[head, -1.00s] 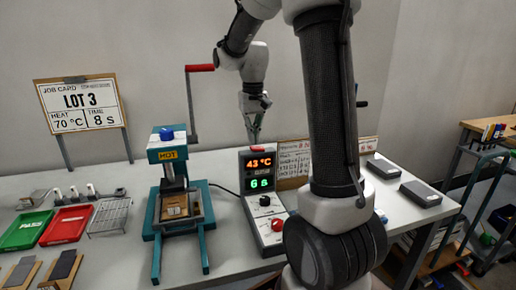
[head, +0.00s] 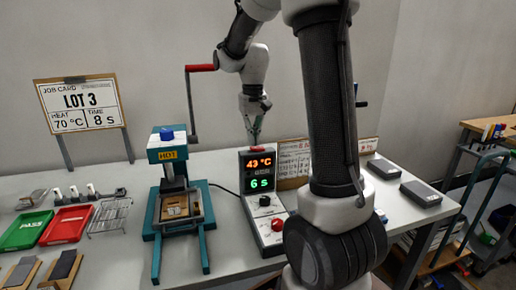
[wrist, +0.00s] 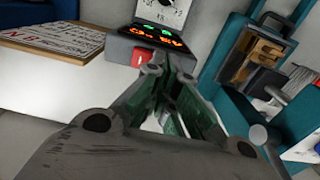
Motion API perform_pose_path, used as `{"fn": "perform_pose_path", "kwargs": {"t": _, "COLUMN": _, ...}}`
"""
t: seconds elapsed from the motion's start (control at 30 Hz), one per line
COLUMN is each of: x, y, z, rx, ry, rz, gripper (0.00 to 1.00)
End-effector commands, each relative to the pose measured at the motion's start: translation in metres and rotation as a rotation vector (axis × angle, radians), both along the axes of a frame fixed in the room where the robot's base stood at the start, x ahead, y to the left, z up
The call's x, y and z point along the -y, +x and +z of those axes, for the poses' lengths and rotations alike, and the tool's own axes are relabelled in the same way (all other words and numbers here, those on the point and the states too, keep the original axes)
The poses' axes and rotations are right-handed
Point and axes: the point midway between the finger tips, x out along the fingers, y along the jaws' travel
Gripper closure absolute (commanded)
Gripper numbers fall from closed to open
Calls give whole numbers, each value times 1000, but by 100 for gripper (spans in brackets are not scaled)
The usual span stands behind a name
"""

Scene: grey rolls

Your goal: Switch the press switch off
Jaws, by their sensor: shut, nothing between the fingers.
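The press's control box (head: 263,208) stands on the bench, its display lit with 43 °C in orange and 6 s in green. A red switch (wrist: 140,57) shows on the back of the box in the wrist view, close beyond my fingertips. My gripper (head: 254,140) is shut and empty, pointing down just above and behind the top of the box. It also shows in the wrist view (wrist: 160,72), a little right of the red switch. I cannot tell whether the fingers touch it. The teal press (head: 175,190) with a HOT label stands left of the box.
A black dial (head: 265,201) and a red round button (head: 277,224) sit on the box's front. A printed board (head: 293,160) stands behind it. Green (head: 26,229) and red (head: 67,224) trays lie at left. Grey blocks (head: 420,193) lie at right.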

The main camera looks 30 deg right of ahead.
Motion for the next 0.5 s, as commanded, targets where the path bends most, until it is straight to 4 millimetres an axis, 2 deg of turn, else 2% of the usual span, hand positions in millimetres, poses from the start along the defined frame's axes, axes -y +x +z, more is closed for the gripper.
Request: {"fn": "perform_pose_path", "kwargs": {"t": 0.5, "x": 0, "y": 0, "z": -8, "rx": -1, "ry": 0, "rz": 0, "gripper": 100}}
